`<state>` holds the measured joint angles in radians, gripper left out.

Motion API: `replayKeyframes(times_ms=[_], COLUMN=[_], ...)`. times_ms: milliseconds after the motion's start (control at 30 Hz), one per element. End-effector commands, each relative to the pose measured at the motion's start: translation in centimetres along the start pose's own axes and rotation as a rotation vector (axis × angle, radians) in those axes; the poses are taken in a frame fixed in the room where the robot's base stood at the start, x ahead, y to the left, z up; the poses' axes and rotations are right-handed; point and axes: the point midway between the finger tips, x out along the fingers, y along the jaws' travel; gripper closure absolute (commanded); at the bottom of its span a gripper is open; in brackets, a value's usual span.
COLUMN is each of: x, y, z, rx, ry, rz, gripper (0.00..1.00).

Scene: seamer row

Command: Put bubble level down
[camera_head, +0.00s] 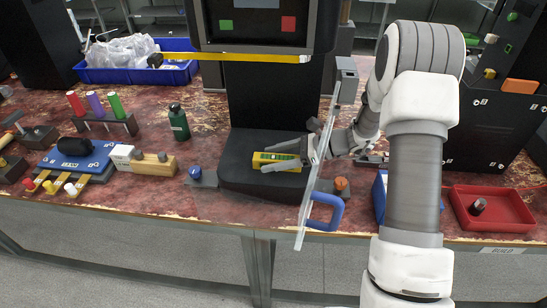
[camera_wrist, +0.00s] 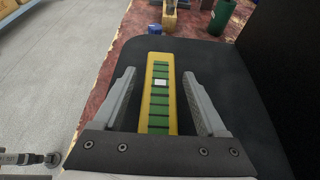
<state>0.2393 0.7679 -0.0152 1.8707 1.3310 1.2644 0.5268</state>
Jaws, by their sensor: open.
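The bubble level (camera_head: 277,161) is a yellow bar with a green striped top. It lies on the black base (camera_head: 238,177) of the machine in the middle of the bench. In the wrist view the level (camera_wrist: 159,95) lies lengthwise between the two grey fingers of my gripper (camera_wrist: 160,100). A gap shows on each side, so the fingers are open and apart from it. In the head view my gripper (camera_head: 285,158) reaches in from the right, its fingers on either side of the level. The level's near end is hidden by the gripper body in the wrist view.
A clear panel with a blue handle (camera_head: 325,214) stands in front of my gripper. A blue knob (camera_head: 194,172) and an orange knob (camera_head: 341,184) flank the base. A green bottle (camera_head: 178,122) stands left, a red tray (camera_head: 490,208) right. A yellow bar (camera_head: 235,57) crosses above.

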Motion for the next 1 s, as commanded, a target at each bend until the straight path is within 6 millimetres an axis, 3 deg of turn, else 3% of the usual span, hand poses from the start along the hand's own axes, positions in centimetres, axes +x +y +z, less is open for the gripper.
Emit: replayKeyframes(times_ms=[167,600,800,1000], x=[-1.8,-10.5,-12.0,-12.1], y=[-0.1,-0.1,0.0,0.0], z=[0.3,0.3,0.3,0.2], rx=[0.001,-0.001,0.0,0.0], ry=[0.001,0.0,0.0,0.0], rz=[-0.005,-0.003,-0.001,0.0], gripper=[0.26,0.26,0.26,0.26])
